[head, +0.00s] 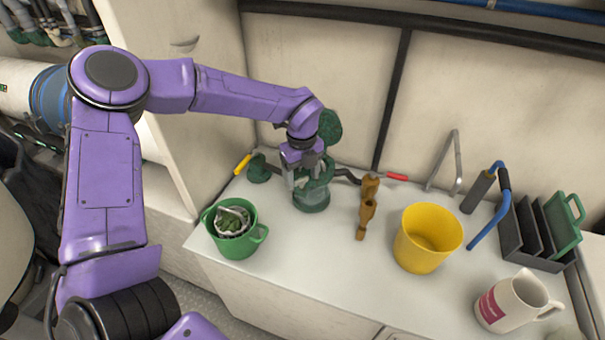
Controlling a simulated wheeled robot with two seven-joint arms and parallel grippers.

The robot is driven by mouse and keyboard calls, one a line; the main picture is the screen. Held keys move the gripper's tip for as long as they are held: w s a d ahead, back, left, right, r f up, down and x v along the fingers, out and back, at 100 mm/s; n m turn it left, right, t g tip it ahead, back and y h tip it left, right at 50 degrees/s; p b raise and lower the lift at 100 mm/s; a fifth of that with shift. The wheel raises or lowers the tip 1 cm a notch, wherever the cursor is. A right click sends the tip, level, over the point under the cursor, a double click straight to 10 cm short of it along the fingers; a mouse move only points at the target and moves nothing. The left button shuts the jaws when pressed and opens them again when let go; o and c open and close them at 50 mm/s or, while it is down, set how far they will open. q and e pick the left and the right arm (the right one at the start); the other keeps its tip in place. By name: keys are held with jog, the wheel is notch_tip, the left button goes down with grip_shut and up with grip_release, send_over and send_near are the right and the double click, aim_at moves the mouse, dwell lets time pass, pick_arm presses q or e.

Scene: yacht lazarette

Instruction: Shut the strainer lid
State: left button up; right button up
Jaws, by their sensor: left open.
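The strainer (312,196) is a green body on the white counter, near its back wall. Its round green lid (330,127) stands up, raised at the back above the body. My left gripper (308,180) is open over the strainer's top, in front of and below the raised lid. The wrist and fingers hide part of the strainer's rim and the lid's lower edge. I cannot tell whether the fingers touch the strainer. My right gripper is not in view.
A green bucket (249,246) with crumpled contents stands left front. The counter's front middle (320,260) is clear.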

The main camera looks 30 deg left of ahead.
aim_at(301, 179)
pick_arm(q)
jog(key=shift+s+f, duration=0.1)
jog(key=shift+f, duration=0.05)
jog(key=shift+s, duration=0.15)
grip_shut()
jog(key=shift+f+b, duration=0.15)
jog(key=shift+b, duration=0.15)
grip_release()
notch_tip(301, 179, up, 11)
jog(key=b, duration=0.1)
